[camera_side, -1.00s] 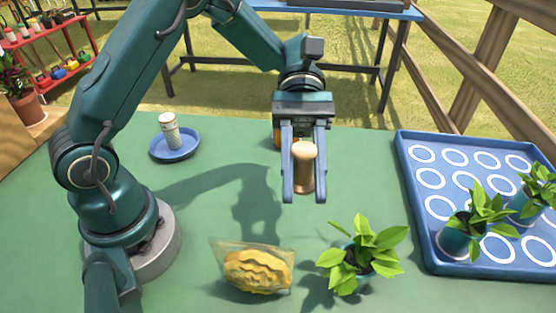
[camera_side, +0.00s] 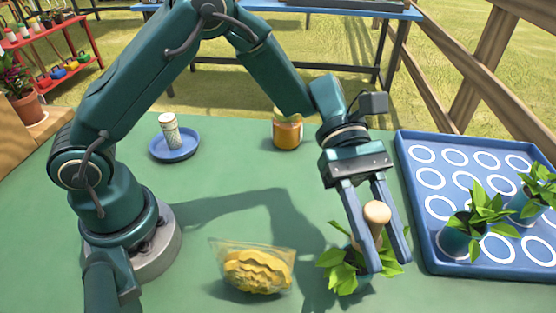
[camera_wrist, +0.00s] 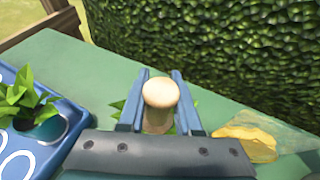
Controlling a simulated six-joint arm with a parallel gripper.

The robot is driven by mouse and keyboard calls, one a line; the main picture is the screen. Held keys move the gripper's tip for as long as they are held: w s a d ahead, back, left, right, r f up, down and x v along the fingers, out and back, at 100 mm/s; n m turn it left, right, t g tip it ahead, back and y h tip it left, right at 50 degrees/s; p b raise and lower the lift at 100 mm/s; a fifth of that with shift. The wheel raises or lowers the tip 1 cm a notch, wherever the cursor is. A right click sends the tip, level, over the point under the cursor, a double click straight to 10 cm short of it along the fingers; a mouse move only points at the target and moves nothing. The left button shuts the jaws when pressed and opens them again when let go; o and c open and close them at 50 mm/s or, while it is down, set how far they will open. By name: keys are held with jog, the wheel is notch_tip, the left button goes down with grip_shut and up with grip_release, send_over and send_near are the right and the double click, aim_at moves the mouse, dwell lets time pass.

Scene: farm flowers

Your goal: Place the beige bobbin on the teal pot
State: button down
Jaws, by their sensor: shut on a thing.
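My gripper (camera_side: 376,255) is shut on the beige bobbin (camera_side: 377,214), a wooden piece with a rounded top. The bobbin also shows between the fingers in the wrist view (camera_wrist: 160,96). It is tilted a little in the side view. The gripper and bobbin are in front of or over a leafy potted plant (camera_side: 345,270) at the front of the table. This plant's pot is mostly hidden by leaves and fingers, so its colour and any contact with the bobbin cannot be told. Another plant, in a teal pot (camera_side: 454,242), stands in the blue tray.
The blue tray (camera_side: 428,185) with white rings and two plants is at the right. A bag of yellow pieces (camera_side: 258,272) lies left of the front plant. An amber jar (camera_side: 287,133) and a blue saucer (camera_side: 187,150) with a small cylinder (camera_side: 170,130) stand farther back.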

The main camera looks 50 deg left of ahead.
aim_at(368, 277)
jog(key=shift+s+d+f, duration=0.1)
jog(key=shift+d+f, duration=0.1)
jog(key=shift+f, duration=1.95)
jog(key=shift+f, duration=0.1)
jog(key=c, duration=0.6)
grip_release()
